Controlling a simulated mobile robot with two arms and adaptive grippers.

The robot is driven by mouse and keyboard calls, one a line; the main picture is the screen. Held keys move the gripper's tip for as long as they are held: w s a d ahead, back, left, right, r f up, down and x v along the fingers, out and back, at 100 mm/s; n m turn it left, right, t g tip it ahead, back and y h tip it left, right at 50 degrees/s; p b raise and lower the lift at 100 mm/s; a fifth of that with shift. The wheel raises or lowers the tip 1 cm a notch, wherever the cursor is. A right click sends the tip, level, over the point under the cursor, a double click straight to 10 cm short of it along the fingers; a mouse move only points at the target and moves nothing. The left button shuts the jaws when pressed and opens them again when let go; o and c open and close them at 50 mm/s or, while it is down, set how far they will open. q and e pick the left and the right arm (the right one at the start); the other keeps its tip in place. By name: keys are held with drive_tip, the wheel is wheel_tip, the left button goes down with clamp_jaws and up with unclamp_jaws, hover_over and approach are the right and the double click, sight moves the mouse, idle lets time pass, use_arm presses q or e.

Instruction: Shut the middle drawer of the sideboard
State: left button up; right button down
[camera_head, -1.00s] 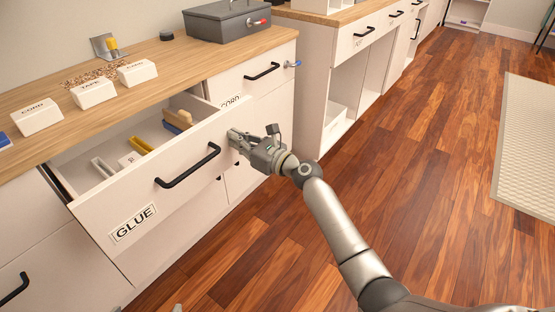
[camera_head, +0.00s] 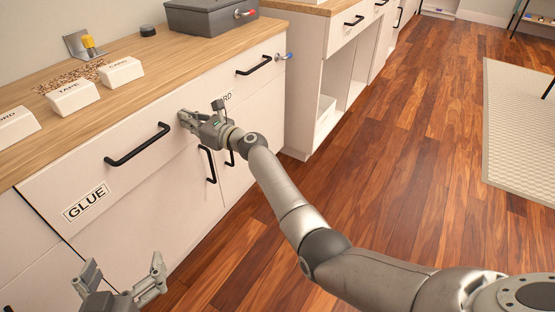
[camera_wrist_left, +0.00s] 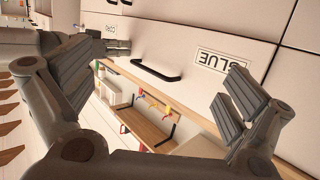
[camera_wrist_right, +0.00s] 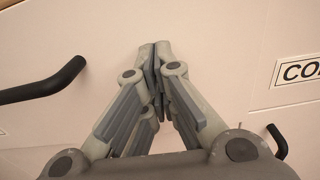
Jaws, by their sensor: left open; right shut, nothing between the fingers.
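The middle drawer (camera_head: 95,180) of the sideboard has a white front, a black bar handle (camera_head: 137,145) and a GLUE label (camera_head: 87,202). Its front lies up under the wooden top, looks about flush, and no interior shows. A thin dark line runs along its left edge. My right gripper (camera_head: 184,118) is shut and empty, its tips at the drawer front right of the handle; its closed tips also show in the right wrist view (camera_wrist_right: 158,48). My left gripper (camera_head: 124,268) is open and empty, low in front of the sideboard; the drawer shows beyond its fingers in the left wrist view (camera_wrist_left: 190,35).
The wooden top (camera_head: 140,85) carries white labelled blocks (camera_head: 73,97), a grey metal box (camera_head: 210,17) and a small black puck (camera_head: 148,31). A drawer (camera_head: 240,75) right of the middle one looks shut. Wood floor (camera_head: 400,160) is clear at the right.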

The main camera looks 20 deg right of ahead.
use_arm(q)
drive_tip(key=r+t, duration=0.1)
drive_tip(key=w+r+t, duration=0.1)
drive_tip(key=r, duration=0.1)
drive_tip(key=shift+w+d+r, duration=0.1)
drive_tip(key=shift+w+d, duration=0.05)
use_arm(e)
drive_tip(key=shift+w+a+r, duration=0.35)
drive_tip(key=shift+w+a, duration=0.15)
drive_tip(key=shift+w, duration=0.25)
